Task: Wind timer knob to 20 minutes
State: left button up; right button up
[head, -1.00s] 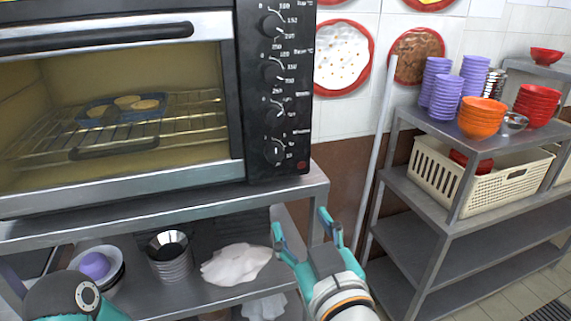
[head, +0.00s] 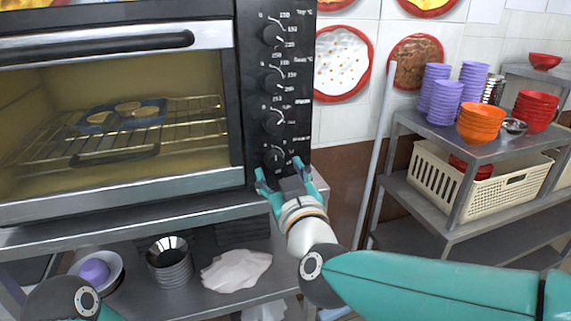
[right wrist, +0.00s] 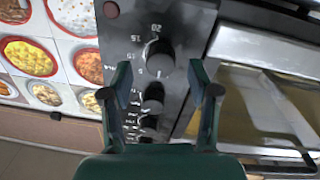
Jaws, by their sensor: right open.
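The timer knob (head: 275,157) is the lowest round black knob on the oven's control panel. In the right wrist view the knob (right wrist: 160,57) shows beside printed numbers including 20, 15 and 5; I cannot read its setting surely. My right gripper (head: 279,168) is open in front of the panel at this knob. In the right wrist view the gripper's fingers (right wrist: 168,86) are spread, with the knob showing ahead between and a little beyond their tips. I cannot tell whether they touch it. My left gripper is out of view.
The oven (head: 120,187) stands on a metal shelf (head: 150,219). More knobs (head: 273,82) sit above the timer knob. A white cloth (head: 235,271) and stacked metal cups (head: 170,265) lie below. A pole (head: 377,150) leans right of the oven, before a rack (head: 470,215) with bowls.

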aim_at(274, 160)
jog(key=shift+x, duration=1.2)
